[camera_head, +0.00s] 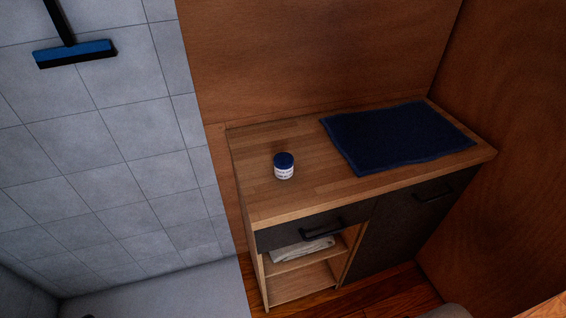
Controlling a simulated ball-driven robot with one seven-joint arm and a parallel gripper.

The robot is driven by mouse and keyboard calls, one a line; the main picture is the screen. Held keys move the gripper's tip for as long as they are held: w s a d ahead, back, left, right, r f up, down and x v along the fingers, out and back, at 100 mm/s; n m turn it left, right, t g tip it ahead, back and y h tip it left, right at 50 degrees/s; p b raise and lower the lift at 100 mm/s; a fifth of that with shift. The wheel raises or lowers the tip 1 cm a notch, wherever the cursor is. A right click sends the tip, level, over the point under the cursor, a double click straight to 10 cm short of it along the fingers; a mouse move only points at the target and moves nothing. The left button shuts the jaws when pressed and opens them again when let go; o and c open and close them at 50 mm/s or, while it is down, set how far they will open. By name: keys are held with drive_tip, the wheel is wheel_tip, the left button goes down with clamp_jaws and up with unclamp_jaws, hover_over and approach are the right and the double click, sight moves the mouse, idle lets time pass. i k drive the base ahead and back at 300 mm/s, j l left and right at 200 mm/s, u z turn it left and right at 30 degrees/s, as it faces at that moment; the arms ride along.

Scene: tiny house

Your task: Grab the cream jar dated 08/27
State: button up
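A small white jar with a dark blue lid (284,167) stands upright on the left part of the wooden cabinet top (260,200). Dark print shows on its white side, but it is too small to read, so I cannot tell the date. It is the only jar in view. My gripper is not in view.
A dark blue towel (395,137) lies flat on the cabinet top, right of the jar. The cabinet has a dark drawer (290,232), a dark door (405,225) and open shelves with a white cloth (302,249). A wooden wall (310,60) stands behind; a squeegee (75,53) hangs by grey tiles.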

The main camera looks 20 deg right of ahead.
sight(284, 162)
drive_tip(key=i+l+u, duration=0.15)
drive_tip(key=l, duration=0.3)
drive_tip(key=i+l+u, duration=0.15)
drive_tip(key=l, duration=0.35)
drive_tip(key=l+u, duration=0.1)
drive_tip(key=l, duration=0.35)
drive_tip(key=i+l+u, duration=0.15)
drive_tip(key=l, duration=0.35)
